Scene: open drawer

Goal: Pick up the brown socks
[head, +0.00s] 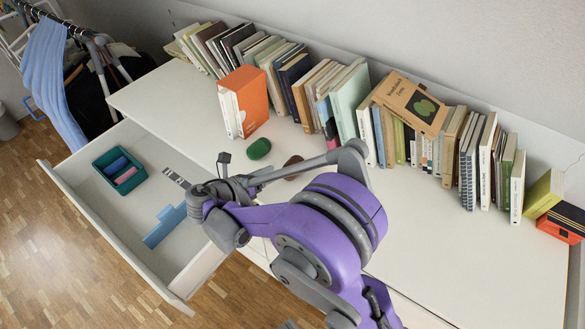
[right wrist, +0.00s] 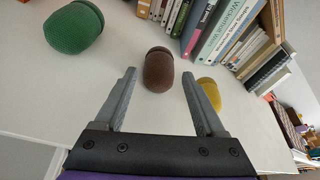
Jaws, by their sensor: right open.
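The brown socks (right wrist: 158,70) are a rolled, rounded bundle on the white dresser top, upright in the right wrist view. In the head view the brown socks (head: 293,165) show only in part beside my grey arm link. My right gripper (right wrist: 159,73) is open and empty, its two fingers pointing toward the brown bundle. The bundle shows between the fingertips, apparently just ahead of them, with a gap on each side. In the head view my arm hides the right gripper's fingers.
A green bundle (right wrist: 75,27) lies left of the brown one. A yellow bundle (right wrist: 210,92) sits partly behind the right-hand finger. Books (head: 350,105) line the back. The open drawer (head: 70,190) holds a teal box (head: 134,184) with rolled bundles. The dresser's right side (head: 470,260) is clear.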

